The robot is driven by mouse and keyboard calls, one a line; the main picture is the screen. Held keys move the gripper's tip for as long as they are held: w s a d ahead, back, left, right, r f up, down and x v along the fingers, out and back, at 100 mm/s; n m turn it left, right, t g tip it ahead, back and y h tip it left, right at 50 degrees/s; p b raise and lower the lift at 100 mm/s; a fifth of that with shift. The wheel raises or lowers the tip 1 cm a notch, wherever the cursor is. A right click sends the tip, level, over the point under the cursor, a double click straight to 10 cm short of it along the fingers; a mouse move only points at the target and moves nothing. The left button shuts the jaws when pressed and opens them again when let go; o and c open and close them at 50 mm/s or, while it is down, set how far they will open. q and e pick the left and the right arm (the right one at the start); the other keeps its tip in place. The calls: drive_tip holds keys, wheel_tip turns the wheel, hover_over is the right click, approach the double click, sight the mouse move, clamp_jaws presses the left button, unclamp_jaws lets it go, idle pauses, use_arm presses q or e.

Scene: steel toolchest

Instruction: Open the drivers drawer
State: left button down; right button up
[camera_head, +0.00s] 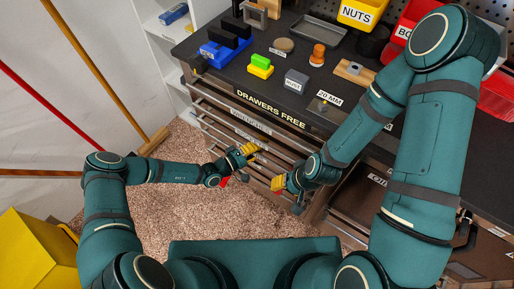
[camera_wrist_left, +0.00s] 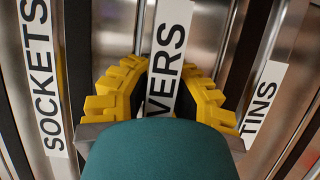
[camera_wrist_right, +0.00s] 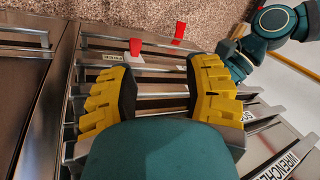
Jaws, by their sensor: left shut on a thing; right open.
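The drivers drawer shows in the left wrist view by its white label (camera_wrist_left: 172,35), of which I read only "VERS". My left gripper (camera_wrist_left: 162,78) has its yellow fingers on either side of that label and is shut on the drawer's handle, which the fingers mostly hide. In the head view, my left gripper (camera_head: 247,153) is at the front of the drawer stack. I cannot tell whether the drivers drawer stands out from its neighbours. My right gripper (camera_head: 279,183) is open and empty, lower and to the right; its spread fingers (camera_wrist_right: 163,75) face the drawer fronts.
The sockets label (camera_wrist_left: 42,85) and tins label (camera_wrist_left: 263,100) mark the neighbouring drawers. Red tags (camera_wrist_right: 135,46) hang at some fronts. The dark worktop (camera_head: 268,85) above carries blocks, a tray (camera_head: 318,32) and bins. Speckled floor (camera_head: 190,220) is clear before the chest.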

use_arm(q)
drive_tip(key=shift+s+a+r+p, duration=0.1)
drive_tip(key=shift+s+a+p, duration=0.35)
drive_tip(key=shift+p, duration=0.05)
drive_tip(key=s+a+p, duration=0.4)
drive_tip(key=s+a, duration=0.5)
drive_tip(key=s, duration=0.3)
drive_tip(key=s+a+p, duration=0.4)
drive_tip(key=s+a, duration=0.4)
drive_tip(key=s, duration=0.4)
drive_tip(key=shift+a+p, duration=0.35)
drive_tip(key=c, duration=0.8)
unclamp_jaws()
drive_tip(key=shift+s, duration=0.1)
